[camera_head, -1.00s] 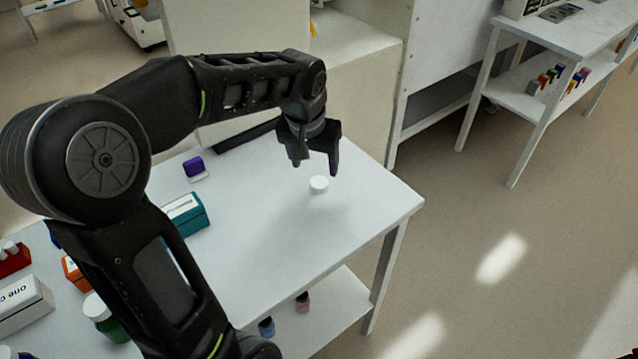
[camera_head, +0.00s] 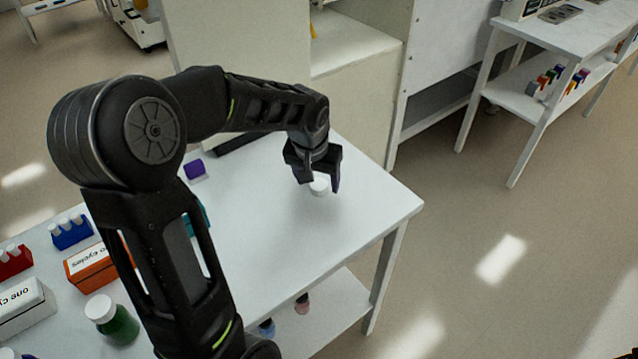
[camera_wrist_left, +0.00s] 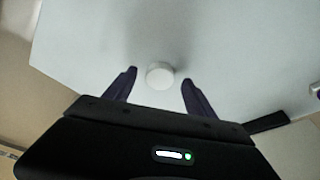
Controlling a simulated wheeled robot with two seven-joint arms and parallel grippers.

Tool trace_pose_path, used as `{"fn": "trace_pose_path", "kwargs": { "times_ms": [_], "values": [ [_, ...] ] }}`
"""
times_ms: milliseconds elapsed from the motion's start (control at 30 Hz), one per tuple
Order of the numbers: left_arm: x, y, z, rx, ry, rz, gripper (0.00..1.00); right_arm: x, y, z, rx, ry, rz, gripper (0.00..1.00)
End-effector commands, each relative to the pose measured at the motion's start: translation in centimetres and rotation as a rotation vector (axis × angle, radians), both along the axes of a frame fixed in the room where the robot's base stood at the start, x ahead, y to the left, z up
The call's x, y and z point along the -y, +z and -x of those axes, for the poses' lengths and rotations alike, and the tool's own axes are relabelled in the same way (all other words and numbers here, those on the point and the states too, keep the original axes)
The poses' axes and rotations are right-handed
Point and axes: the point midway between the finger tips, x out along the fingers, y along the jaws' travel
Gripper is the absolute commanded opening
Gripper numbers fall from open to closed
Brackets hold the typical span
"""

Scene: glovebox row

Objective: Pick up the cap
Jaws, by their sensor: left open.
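The cap (camera_head: 319,187) is a small white disc lying on the white table (camera_head: 270,240) near its far right corner. My left gripper (camera_head: 319,185) is open and low over the table, with its fingers on either side of the cap and part of the cap hidden behind it. In the left wrist view the cap (camera_wrist_left: 160,75) lies between the two dark fingertips of my left gripper (camera_wrist_left: 159,80), with a gap on each side.
A green bottle with a white lid (camera_head: 112,319), an orange box (camera_head: 92,265), a blue rack (camera_head: 71,232) and a red rack (camera_head: 14,262) stand at the left. A purple item (camera_head: 194,169) sits at the back. The table's right part is clear around the cap.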

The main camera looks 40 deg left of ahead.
Motion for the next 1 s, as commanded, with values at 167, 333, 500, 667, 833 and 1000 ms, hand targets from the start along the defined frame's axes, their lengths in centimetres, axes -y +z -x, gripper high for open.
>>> {"fn": "trace_pose_path", "kwargs": {
  "times_ms": [167, 333, 500, 667, 833, 1000],
  "values": [
    [-0.09, -1.15, -0.3, 0.001, 0.002, 0.001, 0.64, 0.0, 0.09, 0.01, 0.0, 0.0, 0.0, 0.6],
    [-0.09, -1.14, -0.3, 0.001, 0.002, 0.001, 0.64, 0.0, 0.06, 0.01, 0.0, 0.0, 0.0, 0.6],
    [-0.09, -1.13, -0.3, 0.001, 0.001, 0.001, 0.64, 0.0, 0.06, 0.01, 0.0, 0.0, 0.0, 0.6],
    [-0.09, -1.12, -0.29, 0.001, 0.001, 0.001, 0.64, 0.0, 0.06, 0.01, 0.0, 0.0, 0.0, 0.6],
    [-0.09, -1.11, -0.28, 0.001, 0.001, 0.001, 0.54, 0.01, 0.07, 0.01, 0.0, 0.0, 0.0, 0.6],
    [-0.09, -1.11, -0.28, 0.001, 0.001, 0.001, 0.4, 0.01, 0.07, 0.01, 0.0, 0.0, 0.0, 0.6]
  ]
}}
